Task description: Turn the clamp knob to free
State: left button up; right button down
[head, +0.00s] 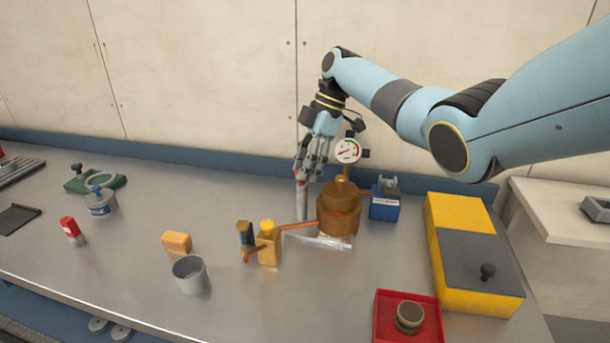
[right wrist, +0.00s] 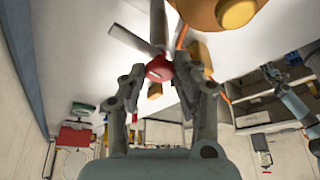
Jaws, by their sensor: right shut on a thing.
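The red clamp knob (right wrist: 158,68) sits at the top of a grey metal post (head: 301,200) with thin arms spreading from it in the right wrist view. My right gripper (head: 304,170) points down from above and is shut on the knob; its fingers (right wrist: 158,88) lie on both sides of it. In the head view the fingers hide most of the knob. A brass canister (head: 340,212) with a round gauge (head: 347,150) stands close to the right of the post. My left gripper (right wrist: 270,72) shows only small at the right of the right wrist view.
A brass valve block (head: 268,250) joins the canister by an orange pipe. A blue box (head: 384,203) stands right of the canister. A yellow bin (head: 455,215), red tray (head: 382,330), grey cup (head: 190,275) and sponge (head: 176,242) lie around.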

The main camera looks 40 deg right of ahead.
jog(key=shift+n+b, duration=0.45)
jog(key=shift+n, duration=0.15)
jog(key=c, duration=1)
grip_release()
jog(key=v, duration=1.2)
jog(key=shift+w, duration=0.3)
jog(key=shift+a, duration=0.1)
